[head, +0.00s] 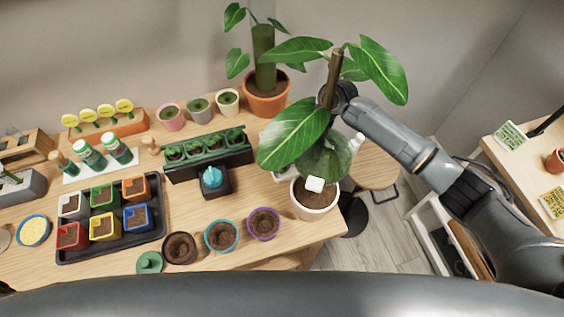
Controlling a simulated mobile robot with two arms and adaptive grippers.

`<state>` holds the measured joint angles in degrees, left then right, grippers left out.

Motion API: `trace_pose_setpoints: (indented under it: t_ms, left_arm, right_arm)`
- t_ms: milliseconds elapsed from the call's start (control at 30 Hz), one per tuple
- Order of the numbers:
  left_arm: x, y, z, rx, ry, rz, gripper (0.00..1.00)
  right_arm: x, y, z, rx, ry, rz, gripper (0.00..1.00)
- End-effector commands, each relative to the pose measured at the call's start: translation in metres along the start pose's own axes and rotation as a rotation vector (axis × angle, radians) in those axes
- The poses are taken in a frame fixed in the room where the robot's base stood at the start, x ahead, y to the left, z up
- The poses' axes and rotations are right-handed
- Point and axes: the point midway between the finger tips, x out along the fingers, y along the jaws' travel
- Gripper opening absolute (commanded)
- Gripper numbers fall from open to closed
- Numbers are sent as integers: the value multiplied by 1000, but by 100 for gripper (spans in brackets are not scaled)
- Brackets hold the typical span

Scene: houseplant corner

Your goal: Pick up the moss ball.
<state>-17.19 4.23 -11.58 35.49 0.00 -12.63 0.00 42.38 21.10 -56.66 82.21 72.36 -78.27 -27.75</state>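I cannot make out a moss ball for certain. A rounded, dull green shape (328,158) shows low in the large leafy plant (291,133), above a white pot (316,209) of soil at the table's right end. I cannot tell whether it is the ball or a leaf. My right arm comes in from the right and its wrist reaches behind the plant's upper leaves and brown stem. The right gripper's fingers are hidden there, so I cannot see what they touch. My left gripper is not in view.
A black tray of coloured pots (160,238), rimmed soil pots (221,236), a dark green planter (240,160) and a potted climbing plant (267,102) crowd the wooden table. A round stool (378,172) stands right of it. Another table (520,165) is at far right.

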Motion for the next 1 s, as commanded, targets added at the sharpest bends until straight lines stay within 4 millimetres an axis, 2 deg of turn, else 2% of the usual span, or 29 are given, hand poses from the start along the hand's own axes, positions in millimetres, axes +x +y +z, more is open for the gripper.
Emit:
trace_pose_setpoints:
  t_ms: [233, 333, 700, 833, 1000]
  left_arm:
    - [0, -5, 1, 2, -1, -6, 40]
    - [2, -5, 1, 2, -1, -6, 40]
    - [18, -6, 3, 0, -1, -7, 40]
    - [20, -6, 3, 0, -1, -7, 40]
    - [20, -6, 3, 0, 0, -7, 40]
  right_arm:
    - [-1, 0, 0, 0, 0, 0, 24]
    - [-7, -2, -4, -1, 2, 1, 24]
    - [-66, -22, -33, -4, 2, 4, 24]
    - [-80, -27, -39, -2, 1, 2, 24]
    - [-86, -29, -42, 0, -1, 1, 24]
